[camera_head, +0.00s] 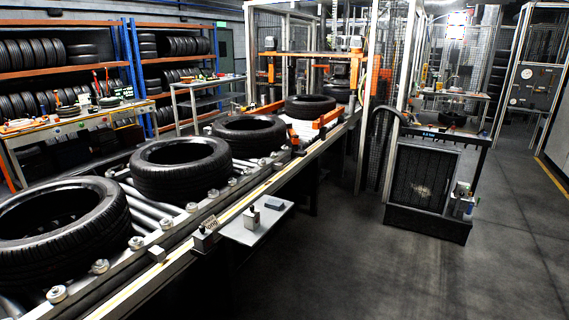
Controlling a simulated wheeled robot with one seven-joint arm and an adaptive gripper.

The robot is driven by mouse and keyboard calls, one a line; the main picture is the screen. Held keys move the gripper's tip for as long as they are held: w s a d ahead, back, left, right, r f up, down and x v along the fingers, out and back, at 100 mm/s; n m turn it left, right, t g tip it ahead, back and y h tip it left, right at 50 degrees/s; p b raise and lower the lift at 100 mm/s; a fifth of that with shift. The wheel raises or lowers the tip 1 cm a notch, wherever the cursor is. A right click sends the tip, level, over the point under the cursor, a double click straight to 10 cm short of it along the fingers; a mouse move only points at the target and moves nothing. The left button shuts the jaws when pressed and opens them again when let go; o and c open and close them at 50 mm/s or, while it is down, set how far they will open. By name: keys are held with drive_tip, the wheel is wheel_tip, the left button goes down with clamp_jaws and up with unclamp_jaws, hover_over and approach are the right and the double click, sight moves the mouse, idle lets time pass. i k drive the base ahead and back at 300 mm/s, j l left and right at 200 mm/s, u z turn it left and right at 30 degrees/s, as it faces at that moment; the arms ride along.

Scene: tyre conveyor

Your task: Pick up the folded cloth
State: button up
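A small blue-grey flat block (274,203), which looks like the folded cloth, lies near the far right corner of a small grey side shelf (248,236). It is too small to make out folds or texture. The shelf juts out from the near side of the tyre conveyor (290,170). A small pale item with a dark top (251,217) stands on the shelf to the left of the cloth, apart from it. My gripper is not in view.
Several tyres (180,168) lie along the conveyor. A black mesh-fronted cabinet (421,180) with bottles (461,201) beside it stands to the right. Dark floor (350,270) is clear between.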

sight(275, 204)
drive_tip(key=i+l, duration=0.2)
drive_tip(key=i, duration=0.25)
drive_tip(key=i+l+u, duration=0.1)
drive_tip(key=i, duration=0.4)
drive_tip(key=i+l, duration=0.3)
drive_tip(key=i, duration=0.15)
drive_tip(key=i+l+u, duration=0.1)
drive_tip(key=i+l, duration=0.15)
drive_tip(key=i, duration=0.2)
drive_tip(key=i+j, duration=0.25)
drive_tip(key=i, duration=0.2)
drive_tip(key=i+j, duration=0.25)
drive_tip(key=i, duration=0.2)
drive_tip(key=i+j+u, duration=0.1)
drive_tip(key=i+j, duration=0.2)
drive_tip(key=i, duration=0.15)
